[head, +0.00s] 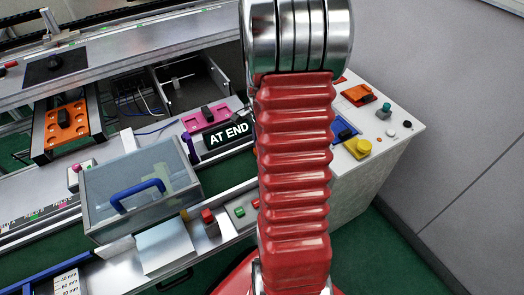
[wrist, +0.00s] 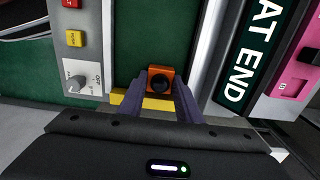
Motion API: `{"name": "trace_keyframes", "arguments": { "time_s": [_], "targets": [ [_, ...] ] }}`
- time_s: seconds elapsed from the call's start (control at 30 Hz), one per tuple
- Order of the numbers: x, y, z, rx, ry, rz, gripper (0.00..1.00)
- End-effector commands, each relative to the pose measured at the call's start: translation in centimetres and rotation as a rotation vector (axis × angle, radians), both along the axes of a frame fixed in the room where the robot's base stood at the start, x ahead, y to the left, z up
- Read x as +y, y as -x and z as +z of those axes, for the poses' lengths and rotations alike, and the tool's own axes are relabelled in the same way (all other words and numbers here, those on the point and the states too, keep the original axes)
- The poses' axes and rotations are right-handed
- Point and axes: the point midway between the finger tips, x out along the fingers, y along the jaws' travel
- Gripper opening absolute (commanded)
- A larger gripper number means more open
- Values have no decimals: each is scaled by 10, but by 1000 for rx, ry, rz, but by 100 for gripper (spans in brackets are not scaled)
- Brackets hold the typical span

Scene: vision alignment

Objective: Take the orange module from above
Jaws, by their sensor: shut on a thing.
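In the wrist view, the orange module (wrist: 153,70) is a small block with a round black knob facing the camera. It sits between the two dark purplish fingers of my gripper (wrist: 160,88), which are shut on it. A yellow bar (wrist: 130,98) shows beside and behind the left finger. A green surface lies beyond the module. In the head view, my red arm fills the middle and I cannot make out my gripper or the held module there.
The AT END sign (head: 229,135) and a pink block (head: 205,117) are close by; the sign also stands right of my gripper in the wrist view (wrist: 262,50). A panel with a knob (wrist: 82,82) is at left. A clear-lidded box (head: 140,190) has a blue handle.

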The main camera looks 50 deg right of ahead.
Motion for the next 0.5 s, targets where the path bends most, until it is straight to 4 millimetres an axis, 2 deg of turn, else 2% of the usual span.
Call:
{"name": "trace_keyframes", "arguments": {
  "time_s": [0.13,0.37,0.5],
  "targets": [
    [0,0,0,0,0,0,8],
    [0,0,1,-1,0,0,8],
    [-1,-1,9,-3,2,0,8]
  ]
}}
